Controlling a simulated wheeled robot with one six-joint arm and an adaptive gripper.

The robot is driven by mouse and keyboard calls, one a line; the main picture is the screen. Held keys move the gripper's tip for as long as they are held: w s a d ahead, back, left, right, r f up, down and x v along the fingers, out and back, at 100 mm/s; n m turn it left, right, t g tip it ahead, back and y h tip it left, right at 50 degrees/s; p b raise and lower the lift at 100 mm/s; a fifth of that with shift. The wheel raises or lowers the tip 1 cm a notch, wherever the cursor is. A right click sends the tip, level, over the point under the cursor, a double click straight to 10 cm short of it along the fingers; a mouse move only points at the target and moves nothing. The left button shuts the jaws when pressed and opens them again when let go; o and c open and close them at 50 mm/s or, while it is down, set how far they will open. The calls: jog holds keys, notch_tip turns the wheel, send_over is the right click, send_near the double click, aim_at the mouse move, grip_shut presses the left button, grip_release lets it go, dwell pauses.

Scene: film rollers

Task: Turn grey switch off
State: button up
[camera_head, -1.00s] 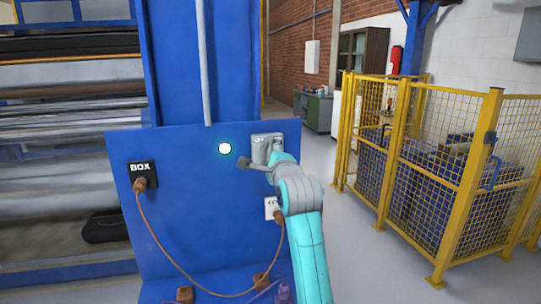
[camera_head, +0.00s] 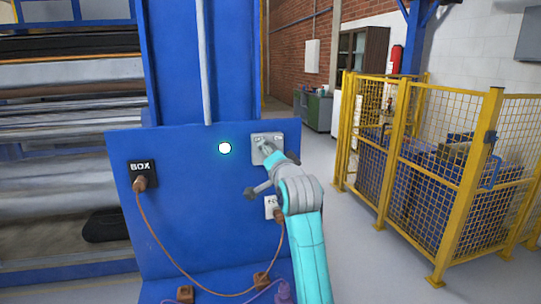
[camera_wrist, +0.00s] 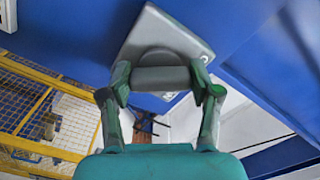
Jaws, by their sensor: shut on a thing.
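The grey switch has a light grey plate (camera_head: 275,136) on the upper right of the blue panel. In the wrist view its plate (camera_wrist: 165,35) looks tilted. A grey bar-shaped knob (camera_wrist: 160,79) stands out from it. My gripper (camera_head: 266,152) is at the switch in the head view. In the wrist view my gripper (camera_wrist: 161,84) has its green fingers on both ends of the knob, shut on it. My gripper and wrist hide part of the switch in the head view.
The blue panel (camera_head: 190,215) carries a black BOX socket (camera_head: 142,172) and a brown cable (camera_head: 160,240). A white socket (camera_head: 270,207) sits below the switch, partly behind my wrist. A round white spot with a green rim (camera_head: 224,148) shows left of the switch. A yellow fence (camera_head: 430,170) stands right.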

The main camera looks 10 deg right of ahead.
jog(key=shift+f+n, duration=0.1)
jog(key=shift+n, duration=0.7)
jog(key=o, duration=1.1)
jog(key=shift+o, duration=0.2)
jog(key=s, duration=1.2)
jog(key=shift+f, duration=0.1)
